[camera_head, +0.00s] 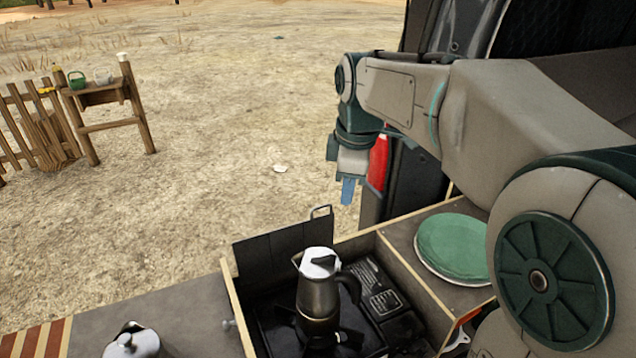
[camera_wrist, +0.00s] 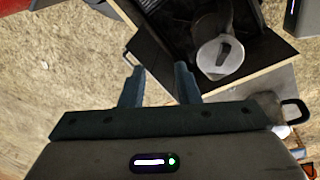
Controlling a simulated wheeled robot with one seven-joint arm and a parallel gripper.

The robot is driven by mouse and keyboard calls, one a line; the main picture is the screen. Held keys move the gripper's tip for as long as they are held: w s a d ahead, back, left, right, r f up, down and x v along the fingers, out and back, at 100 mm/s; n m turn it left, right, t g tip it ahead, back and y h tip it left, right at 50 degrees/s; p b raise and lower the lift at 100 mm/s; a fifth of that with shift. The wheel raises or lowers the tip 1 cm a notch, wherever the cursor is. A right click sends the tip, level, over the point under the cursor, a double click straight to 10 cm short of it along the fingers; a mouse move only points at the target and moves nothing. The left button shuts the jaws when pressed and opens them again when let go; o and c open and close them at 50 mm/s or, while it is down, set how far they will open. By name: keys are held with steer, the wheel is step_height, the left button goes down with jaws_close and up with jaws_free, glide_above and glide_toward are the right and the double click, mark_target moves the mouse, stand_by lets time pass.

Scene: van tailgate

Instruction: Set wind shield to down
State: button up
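The wind shield (camera_head: 285,250) is a dark panel standing upright along the far edge of the camp stove (camera_head: 375,318). A small wire loop (camera_head: 320,211) shows at its upper right corner. A metal coffee pot (camera_head: 318,290) with a white lid stands on the stove, close in front of the panel. My gripper (camera_head: 347,190) hangs above and to the right of the panel, apart from it. In the wrist view my gripper (camera_wrist: 158,85) has its two fingers spread with nothing held, and the dark panel (camera_wrist: 150,52) and pot (camera_wrist: 221,57) lie beyond them.
A green plate (camera_head: 452,248) lies on the counter right of the stove. Another lidded pot (camera_head: 131,342) stands on the left counter. A red cylinder (camera_head: 379,160) is behind my gripper. A wooden stand (camera_head: 107,97) is far off at left. Open sandy ground lies beyond the panel.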

steer(key=w+a+r+n, duration=0.3)
steer(key=w+a+n, duration=0.1)
steer(key=w+n, duration=0.25)
step_height(320, 180, down, 13)
steer(key=w+p, duration=0.1)
steer(key=w, duration=0.1)
steer(key=shift+w+a+f, duration=0.2)
steer(key=shift+a, duration=0.25)
jaws_close()
